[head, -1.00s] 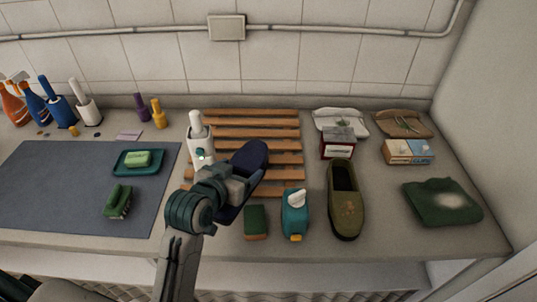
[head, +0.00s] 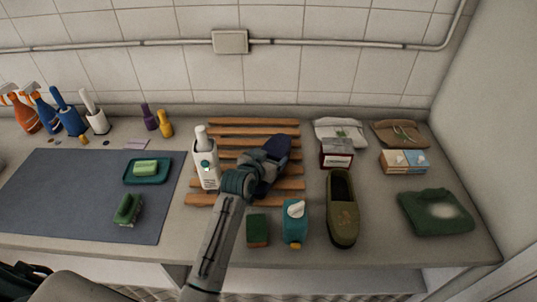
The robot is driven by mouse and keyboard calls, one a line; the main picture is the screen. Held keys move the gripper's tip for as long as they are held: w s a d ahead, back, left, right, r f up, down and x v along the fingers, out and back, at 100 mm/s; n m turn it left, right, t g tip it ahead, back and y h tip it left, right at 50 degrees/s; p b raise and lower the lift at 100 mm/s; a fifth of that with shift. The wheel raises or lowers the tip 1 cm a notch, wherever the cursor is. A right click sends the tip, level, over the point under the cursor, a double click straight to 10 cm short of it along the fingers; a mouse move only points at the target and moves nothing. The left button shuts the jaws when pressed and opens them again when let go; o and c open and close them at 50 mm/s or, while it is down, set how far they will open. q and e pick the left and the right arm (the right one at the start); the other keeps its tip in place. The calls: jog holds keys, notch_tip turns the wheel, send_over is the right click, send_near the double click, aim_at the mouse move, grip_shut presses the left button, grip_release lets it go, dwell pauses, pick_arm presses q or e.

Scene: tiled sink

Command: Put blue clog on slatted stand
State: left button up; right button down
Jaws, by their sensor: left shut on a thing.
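The dark blue clog (head: 277,148) is over the slatted wooden stand (head: 228,125). My left gripper (head: 266,168) is shut on the clog from its near side. The arm and gripper hide the clog's near part and some slats, and I cannot tell whether the clog touches the slats. My right gripper is not in view.
A white bottle (head: 205,160) stands at the stand's left edge. A green sponge (head: 257,230), a teal bottle (head: 295,222) and an olive clog (head: 342,210) lie in front and to the right. A small box (head: 337,154) is right of the stand.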

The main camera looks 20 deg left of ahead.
pick_arm(q)
jog(key=shift+a+f, duration=0.1)
jog(key=shift+f, duration=0.05)
jog(key=o, duration=1)
jog(key=shift+o, duration=0.5)
jog(key=shift+s, duration=0.1)
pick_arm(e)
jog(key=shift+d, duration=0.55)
pick_arm(q)
jog(key=b+v, duration=0.2)
jog(key=v, duration=0.8)
jog(key=shift+s+b, duration=0.2)
jog(key=shift+b, duration=0.2)
jog(key=shift+v, duration=0.8)
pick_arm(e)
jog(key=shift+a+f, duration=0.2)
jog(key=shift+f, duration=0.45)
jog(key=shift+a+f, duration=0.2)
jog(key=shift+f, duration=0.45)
pick_arm(q)
jog(key=shift+w, duration=0.1)
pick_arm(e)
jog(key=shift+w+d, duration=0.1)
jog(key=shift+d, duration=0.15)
